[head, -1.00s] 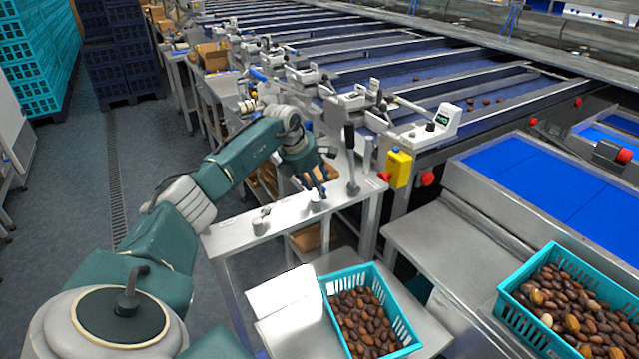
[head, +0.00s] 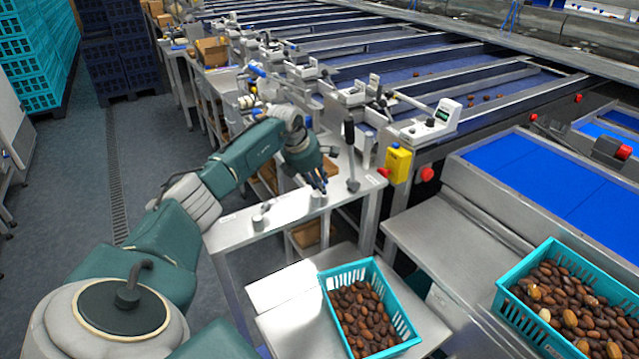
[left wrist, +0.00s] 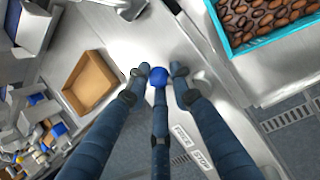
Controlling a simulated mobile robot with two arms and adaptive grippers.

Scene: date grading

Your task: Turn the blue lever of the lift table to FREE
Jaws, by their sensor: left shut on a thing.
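My left gripper (head: 320,188) is over the near part of a steel stand (head: 235,235), fingers pointing down. In the left wrist view its fingers (left wrist: 160,72) are closed in around the round blue knob of the lever (left wrist: 158,77). A dark shaft or finger runs down from the knob; I cannot tell which. The knob is largely hidden by the fingers in the head view. Two white labels lie on the steel below the knob: one seems to read FREE (left wrist: 182,135), the other STOP (left wrist: 202,159). My right gripper is not in view.
A turquoise crate of dates (head: 325,283) stands on a low steel top in front. Another date crate (head: 505,300) is at the right. An upright black-handled lever (head: 350,150) stands just right of my gripper. An open cardboard box (left wrist: 90,55) lies left of the fingers.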

